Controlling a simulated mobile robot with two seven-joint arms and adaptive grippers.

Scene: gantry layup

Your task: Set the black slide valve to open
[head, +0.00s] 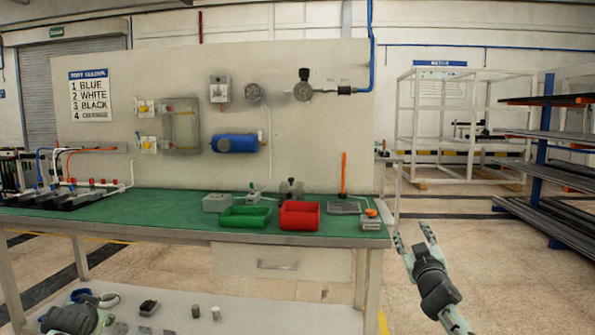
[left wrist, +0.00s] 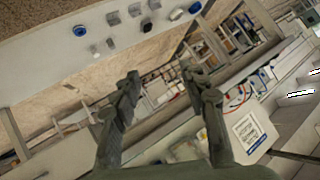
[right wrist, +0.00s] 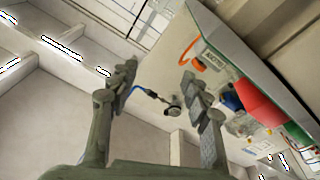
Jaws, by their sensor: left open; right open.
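Several dark slide-type bodies with blue, white and orange-red hoses sit in a row (head: 70,195) at the left end of the green bench. I cannot tell which is the black slide valve, nor its slide position. My right gripper (head: 412,234) is open and empty, right of the bench's right end, far from that row; its fingers also show in the right wrist view (right wrist: 159,72). My left gripper is low at the bottom left of the head view, beside the lower shelf, below the row. Its open, empty fingers show in the left wrist view (left wrist: 160,73).
The green bench top (head: 165,205) holds a green bin (head: 245,217) and a red bin (head: 299,216). A panel (head: 290,150) with gauges and a blue tank (head: 236,143) stands behind. Small parts lie on the lower shelf (head: 260,312). Floor at right is clear up to the racks.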

